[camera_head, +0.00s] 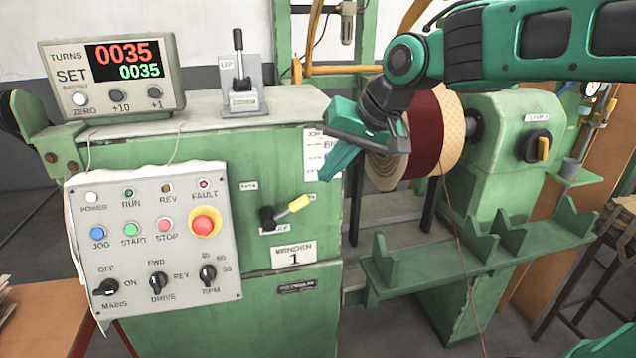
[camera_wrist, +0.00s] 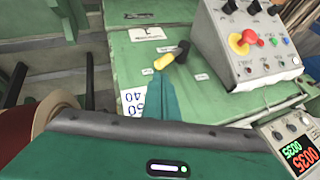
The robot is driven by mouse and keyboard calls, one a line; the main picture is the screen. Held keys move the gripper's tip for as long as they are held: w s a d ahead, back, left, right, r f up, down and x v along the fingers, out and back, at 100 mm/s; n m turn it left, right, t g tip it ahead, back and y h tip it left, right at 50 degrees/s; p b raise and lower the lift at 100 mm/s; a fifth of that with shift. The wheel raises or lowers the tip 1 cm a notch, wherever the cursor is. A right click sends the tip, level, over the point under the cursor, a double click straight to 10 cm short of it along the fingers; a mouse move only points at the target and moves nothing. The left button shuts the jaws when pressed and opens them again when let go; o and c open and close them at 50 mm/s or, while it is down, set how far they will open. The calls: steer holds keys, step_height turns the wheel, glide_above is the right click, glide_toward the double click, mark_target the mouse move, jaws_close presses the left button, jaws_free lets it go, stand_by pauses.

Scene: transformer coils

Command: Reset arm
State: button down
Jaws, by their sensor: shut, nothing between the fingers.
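My gripper (camera_head: 340,160) is in the middle of the head view, in front of the green winder cabinet (camera_head: 290,310). Its teal fingers are shut together and hold nothing. They point down and left, near a lever with a yellow grip (camera_head: 298,203) on the cabinet front. In the wrist view my gripper (camera_wrist: 158,85) shows its fingers closed, with the tip just below the yellow grip (camera_wrist: 163,61). I cannot tell whether the tip touches it; in the head view there is a gap. My arm reaches in from the upper right.
A control panel (camera_head: 150,240) with buttons and knobs is at left. A counter (camera_head: 122,75) reads 0035 on both lines. A grey lever block (camera_head: 240,88) stands on top. A wound coil (camera_head: 430,130) sits behind my gripper. A green notched rack (camera_head: 480,240) is at lower right.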

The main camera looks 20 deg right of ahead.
steer(key=shift+s+d+r, duration=0.2)
steer(key=shift+s+r, duration=0.05)
steer(key=shift+r, duration=0.2)
steer(key=s+d+f+m+g+h, duration=0.1)
steer(key=s+d+f+h, duration=0.1)
steer(key=s+d+f, duration=0.5)
steer(key=s+d+f+m+g+h, duration=0.1)
steer(key=s+d+f+m, duration=0.2)
steer(key=d, duration=0.6)
steer(key=s+d+f+g, duration=0.2)
steer(key=s+d+f, duration=0.1)
steer(key=s, duration=0.4)
steer(key=s+d+f+g, duration=0.1)
steer(key=s+d+f, duration=0.2)
steer(key=s, duration=0.5)
steer(key=shift+s+d+f+m+g+h, duration=0.15)
steer(key=shift+s+d+m+g+h, duration=0.15)
steer(key=shift+m+g, duration=0.1)
steer(key=shift+a, duration=0.1)
